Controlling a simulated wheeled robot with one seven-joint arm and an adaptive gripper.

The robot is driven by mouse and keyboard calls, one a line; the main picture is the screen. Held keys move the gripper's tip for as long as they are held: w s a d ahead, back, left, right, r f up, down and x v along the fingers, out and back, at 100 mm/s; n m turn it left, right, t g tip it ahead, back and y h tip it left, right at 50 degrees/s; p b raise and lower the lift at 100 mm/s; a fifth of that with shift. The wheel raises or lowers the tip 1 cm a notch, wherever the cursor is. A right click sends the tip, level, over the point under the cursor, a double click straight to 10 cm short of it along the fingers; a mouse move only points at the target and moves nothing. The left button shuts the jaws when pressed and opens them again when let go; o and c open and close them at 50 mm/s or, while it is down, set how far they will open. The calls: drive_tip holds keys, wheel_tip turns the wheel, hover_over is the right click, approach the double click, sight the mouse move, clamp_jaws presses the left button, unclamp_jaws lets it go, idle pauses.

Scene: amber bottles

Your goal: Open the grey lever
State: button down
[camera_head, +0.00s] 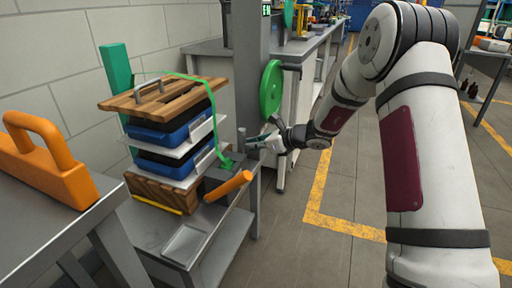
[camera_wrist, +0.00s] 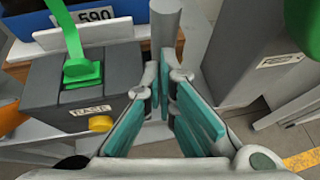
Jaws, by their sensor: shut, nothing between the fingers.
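A light grey upright bar (camera_wrist: 165,28), which looks like the grey lever, stands just beyond my fingertips in the wrist view. In the head view it shows as a short grey post (camera_head: 241,137) beside the dark grey box (camera_head: 226,172). My gripper (camera_head: 252,143) is at the right of this box, with its fingers pointing left toward the post. In the wrist view my gripper (camera_wrist: 166,80) has teal finger pads, is shut and holds nothing. The bar's lower end is partly hidden by the fingers. I cannot tell whether they touch it.
An orange handle (camera_head: 229,185) sticks out in front. A strapped stack of blue boxes (camera_head: 175,133) and wooden boards stands left.

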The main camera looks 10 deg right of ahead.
drive_tip(key=p, duration=0.1)
drive_tip(key=a+r+g+p, duration=0.1)
drive_tip(key=p, duration=0.1)
drive_tip(key=shift+w+h, duration=0.25)
drive_tip(key=shift+h, duration=0.15)
drive_tip(key=shift+w+a+p, duration=0.3)
drive_tip(key=shift+w+a, duration=0.15)
drive_tip(key=shift+a, duration=0.05)
